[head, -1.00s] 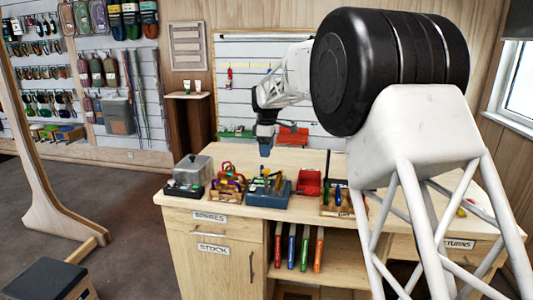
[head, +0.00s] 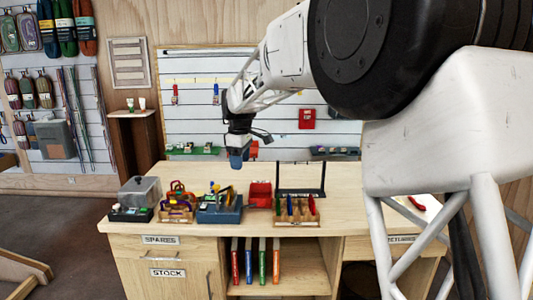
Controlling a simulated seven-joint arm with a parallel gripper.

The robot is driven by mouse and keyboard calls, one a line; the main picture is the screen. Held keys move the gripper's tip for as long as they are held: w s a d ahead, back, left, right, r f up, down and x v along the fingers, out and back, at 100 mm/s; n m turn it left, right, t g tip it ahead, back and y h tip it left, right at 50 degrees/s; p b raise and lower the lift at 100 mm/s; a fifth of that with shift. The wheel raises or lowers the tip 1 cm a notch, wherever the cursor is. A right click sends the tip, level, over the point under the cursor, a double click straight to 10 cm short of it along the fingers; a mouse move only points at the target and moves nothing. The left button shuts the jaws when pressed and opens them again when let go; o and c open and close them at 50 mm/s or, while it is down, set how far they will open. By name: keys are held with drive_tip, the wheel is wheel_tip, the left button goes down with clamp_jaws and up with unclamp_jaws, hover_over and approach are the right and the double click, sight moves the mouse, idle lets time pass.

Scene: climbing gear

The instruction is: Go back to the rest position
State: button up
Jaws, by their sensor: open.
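My gripper (head: 237,160) hangs from my white arm above the back middle of the wooden workbench (head: 350,180), pointing down. It is small in the head view and looks empty, with nothing between its fingers. It is above and behind the blue bin (head: 222,211) and apart from it.
Along the bench's front stand a clear-lidded box (head: 139,194), a rack of coloured gear (head: 177,204), a red box (head: 260,193) and a wooden tray with upright tools (head: 295,211). A slatted wall panel (head: 260,90) rises behind. Bare bench top lies behind the row.

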drive_tip(key=s+d+r+m+t, duration=0.1)
drive_tip(key=s+d+m, duration=0.3)
drive_tip(key=s+d, duration=0.65)
drive_tip(key=s+d+r+m, duration=0.2)
drive_tip(key=s+d+m, duration=0.2)
drive_tip(key=s+d, duration=0.7)
drive_tip(key=s+d+f+m, duration=0.2)
drive_tip(key=s+f, duration=0.1)
drive_tip(key=s, duration=0.6)
drive_tip(key=s+d+f+m, duration=0.1)
drive_tip(key=s+f, duration=0.3)
drive_tip(key=s, duration=0.6)
drive_tip(key=s+d+f+m+t, duration=0.1)
drive_tip(key=s+d+f+m, duration=0.1)
drive_tip(key=s, duration=0.7)
drive_tip(key=shift+s+d+f+m, duration=0.3)
drive_tip(key=shift+f+m, duration=0.4)
drive_tip(key=shift+m, duration=0.3)
